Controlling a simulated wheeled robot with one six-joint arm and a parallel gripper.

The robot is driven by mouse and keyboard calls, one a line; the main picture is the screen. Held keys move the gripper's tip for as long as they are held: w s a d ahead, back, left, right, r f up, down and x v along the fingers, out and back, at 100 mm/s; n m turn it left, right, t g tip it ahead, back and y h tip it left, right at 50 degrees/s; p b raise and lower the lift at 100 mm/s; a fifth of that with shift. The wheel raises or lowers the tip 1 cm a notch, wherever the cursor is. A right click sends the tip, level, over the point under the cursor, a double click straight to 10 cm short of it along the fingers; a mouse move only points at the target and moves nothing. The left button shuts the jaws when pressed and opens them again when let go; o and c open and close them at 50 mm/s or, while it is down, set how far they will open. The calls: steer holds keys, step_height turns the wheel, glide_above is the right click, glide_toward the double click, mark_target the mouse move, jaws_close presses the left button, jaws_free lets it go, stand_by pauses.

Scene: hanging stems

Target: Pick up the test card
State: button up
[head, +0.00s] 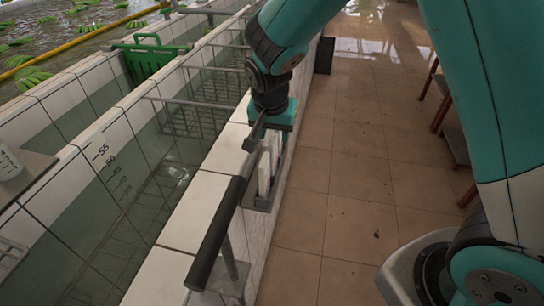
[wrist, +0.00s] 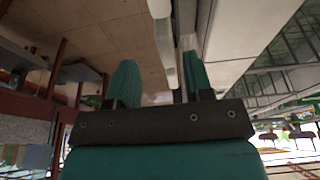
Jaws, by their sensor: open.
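A white upright slab (head: 264,174), which looks like the test card, stands in a small grey holder (head: 262,202) on the outer side of the tiled tank wall. A second pale upright piece shows just behind it; I cannot tell whether it is a separate card. My gripper (head: 279,135) points down just above and beyond the slab, its fingertips partly hidden. In the wrist view my gripper (wrist: 160,78) is open, with its two teal fingers apart and no object clearly held between them. A pale shape lies beyond the fingertips there, too unclear to name.
A dark padded rail (head: 217,232) runs along the wall top close to the holder. Water tanks with a green crate (head: 150,55) and a depth scale (head: 110,165) lie to the left. The tiled floor (head: 335,195) to the right is open. Reddish table legs (head: 440,110) stand farther right.

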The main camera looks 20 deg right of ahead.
mark_target(273, 139)
steer(key=shift+w+a+p+x, duration=0.15)
steer(key=shift+p+x, duration=0.25)
steer(key=shift+x, duration=1.1)
steer(key=shift+w+a+p+x, duration=0.1)
steer(key=shift+w+p+x, duration=0.2)
steer(key=shift+x, duration=1.2)
steer(key=shift+s, duration=0.15)
jaws_close()
